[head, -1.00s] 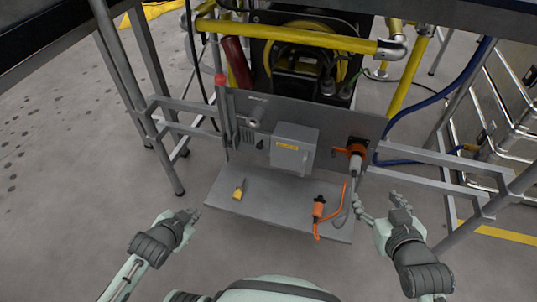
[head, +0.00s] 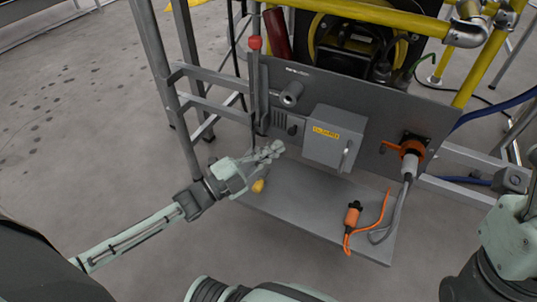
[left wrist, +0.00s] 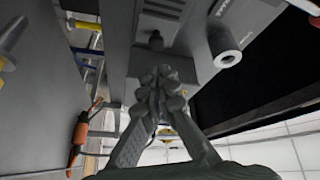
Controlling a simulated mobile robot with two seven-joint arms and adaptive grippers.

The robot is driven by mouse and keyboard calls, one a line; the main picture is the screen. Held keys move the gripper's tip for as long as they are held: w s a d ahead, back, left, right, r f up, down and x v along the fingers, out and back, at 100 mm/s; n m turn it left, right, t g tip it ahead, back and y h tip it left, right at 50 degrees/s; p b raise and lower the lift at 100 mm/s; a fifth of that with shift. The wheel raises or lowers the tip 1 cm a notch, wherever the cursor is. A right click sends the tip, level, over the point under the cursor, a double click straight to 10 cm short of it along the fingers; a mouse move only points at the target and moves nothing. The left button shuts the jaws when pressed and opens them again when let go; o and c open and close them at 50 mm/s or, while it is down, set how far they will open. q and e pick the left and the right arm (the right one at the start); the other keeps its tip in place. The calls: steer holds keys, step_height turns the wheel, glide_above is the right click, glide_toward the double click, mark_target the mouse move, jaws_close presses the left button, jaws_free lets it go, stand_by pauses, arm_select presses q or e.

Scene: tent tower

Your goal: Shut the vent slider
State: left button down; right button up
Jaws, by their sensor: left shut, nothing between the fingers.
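The vent (head: 280,120) is a small slatted patch on the grey upright panel, left of the grey box. A small dark knob (head: 292,130), seemingly its slider, sits at its right side. A dark knob (left wrist: 156,40) also shows just beyond my fingertips in the left wrist view. My left gripper (head: 274,149) is shut and empty, just below and left of the vent in the head view. I cannot tell whether it touches anything. My right gripper (head: 512,235) is partly in view at the right edge; its finger state is unclear.
A grey box (head: 335,138) with a yellow label and a grey cylinder (head: 291,94) stick out from the panel. An orange plug (head: 352,215) lies on the shelf (head: 300,213). A yellow object (head: 258,186) sits below my left gripper. An orange socket (head: 408,150) holds a cable.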

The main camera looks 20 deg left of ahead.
mark_target(289, 120)
arm_select(q)
steer(key=x, duration=0.5)
steer(key=shift+w+d+b, duration=0.25)
steer(key=shift+w+b, duration=0.1)
steer(key=shift+b, duration=0.05)
steer(key=a, duration=0.5)
steer(key=shift+a+p, duration=0.2)
steer(key=shift+p, duration=0.2)
steer(key=shift+w, duration=0.1)
steer(key=shift+a+f, duration=0.1)
steer(key=shift+a, duration=0.05)
